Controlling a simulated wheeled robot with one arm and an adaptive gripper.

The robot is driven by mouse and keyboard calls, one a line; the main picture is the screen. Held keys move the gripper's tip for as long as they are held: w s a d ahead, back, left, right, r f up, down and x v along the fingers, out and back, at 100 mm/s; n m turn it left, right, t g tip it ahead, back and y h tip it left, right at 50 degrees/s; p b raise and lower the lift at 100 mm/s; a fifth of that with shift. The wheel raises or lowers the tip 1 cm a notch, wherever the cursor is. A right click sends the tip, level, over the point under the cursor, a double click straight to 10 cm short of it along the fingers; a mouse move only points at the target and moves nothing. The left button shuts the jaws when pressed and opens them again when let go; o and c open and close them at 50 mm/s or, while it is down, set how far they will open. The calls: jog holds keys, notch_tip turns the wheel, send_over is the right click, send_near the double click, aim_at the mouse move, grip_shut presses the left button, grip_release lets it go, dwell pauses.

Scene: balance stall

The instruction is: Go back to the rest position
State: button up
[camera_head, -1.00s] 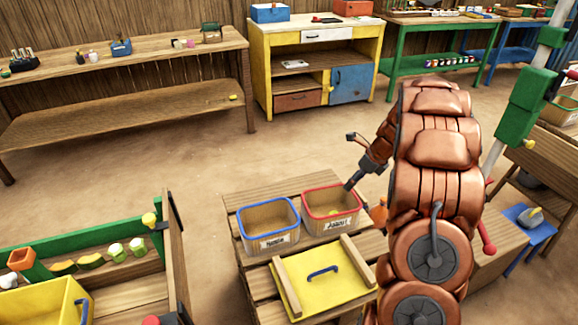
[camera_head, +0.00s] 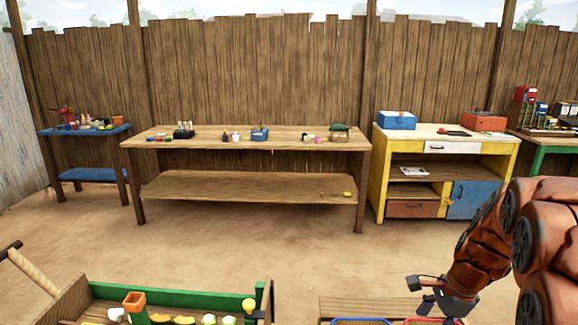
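My gripper (camera_head: 440,302) is at the lower right, at the end of my copper-coloured arm, above the slatted table (camera_head: 350,306). Its fingers are small and partly cut by the frame's bottom edge, so I cannot tell whether it is open or shut. The rims of the blue-rimmed bin (camera_head: 360,321) and the red-rimmed bin (camera_head: 432,321) show just below it. The bins' insides are out of view.
A long wooden bench (camera_head: 220,144) with small items stands at the back. A yellow cabinet (camera_head: 379,180) is to its right and a blue table (camera_head: 85,131) to its left. A green-edged wooden stall (camera_head: 180,295) is at the lower left. The dirt floor between is clear.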

jog(key=s+a+r+n+g+h+p, duration=0.1)
jog(key=s+a+n, duration=0.3)
jog(key=s, duration=0.5)
jog(key=s+a+r+n+g+p, duration=0.1)
jog(key=s+a+r+n, duration=0.3)
jog(key=s+n, duration=0.4)
jog(key=s+a+r+n+h+p, duration=0.1)
jog(key=s+a+r+n+p, duration=0.1)
jog(key=s+n, duration=0.4)
jog(key=shift+s+a+r+n+g+h+p, duration=0.3)
jog(key=shift+s+a+r+n+g+p, duration=0.15)
jog(key=shift+s+a, duration=1.2)
jog(key=shift+s+d, duration=0.3)
